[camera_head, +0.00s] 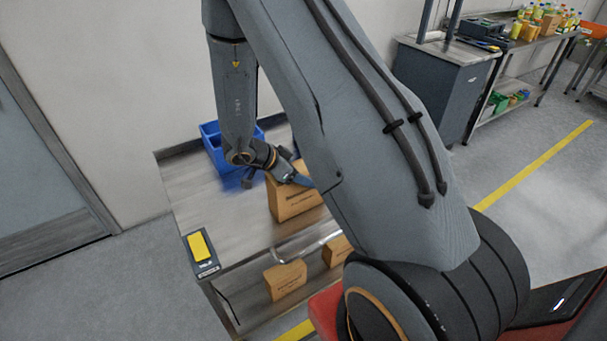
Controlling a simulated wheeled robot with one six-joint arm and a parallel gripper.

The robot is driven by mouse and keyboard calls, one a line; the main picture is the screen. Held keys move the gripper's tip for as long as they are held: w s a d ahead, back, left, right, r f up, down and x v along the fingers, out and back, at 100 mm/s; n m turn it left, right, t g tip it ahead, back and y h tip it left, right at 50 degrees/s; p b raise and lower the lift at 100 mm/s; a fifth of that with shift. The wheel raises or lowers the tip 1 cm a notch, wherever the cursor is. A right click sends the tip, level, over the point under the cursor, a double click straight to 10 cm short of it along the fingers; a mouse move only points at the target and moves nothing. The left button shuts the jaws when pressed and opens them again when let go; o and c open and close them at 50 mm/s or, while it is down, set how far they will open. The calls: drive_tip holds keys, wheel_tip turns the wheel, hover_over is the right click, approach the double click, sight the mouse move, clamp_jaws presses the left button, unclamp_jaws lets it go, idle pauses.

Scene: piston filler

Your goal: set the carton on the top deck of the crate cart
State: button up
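A brown carton (289,203) with dark print on its front stands upright on or just above the grey top deck (215,204) of a cart. My gripper (300,181) is at the carton's upper part, with a blue-grey finger beside or across its top edge. My own arm hides the carton's right side and part of the gripper. I cannot tell whether the fingers are closed on the carton, or whether its base touches the deck.
A blue crate (211,147) stands at the deck's back, by the wall. A yellow-topped device (200,246) sits at the front left corner. More cartons (285,281) are on a lower level. A workbench (480,120) stands at right. The deck's left half is clear.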

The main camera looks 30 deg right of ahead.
drive_tip(key=o, duration=1.8)
drive_tip(key=shift+f, duration=0.1)
drive_tip(key=shift+o, duration=0.2)
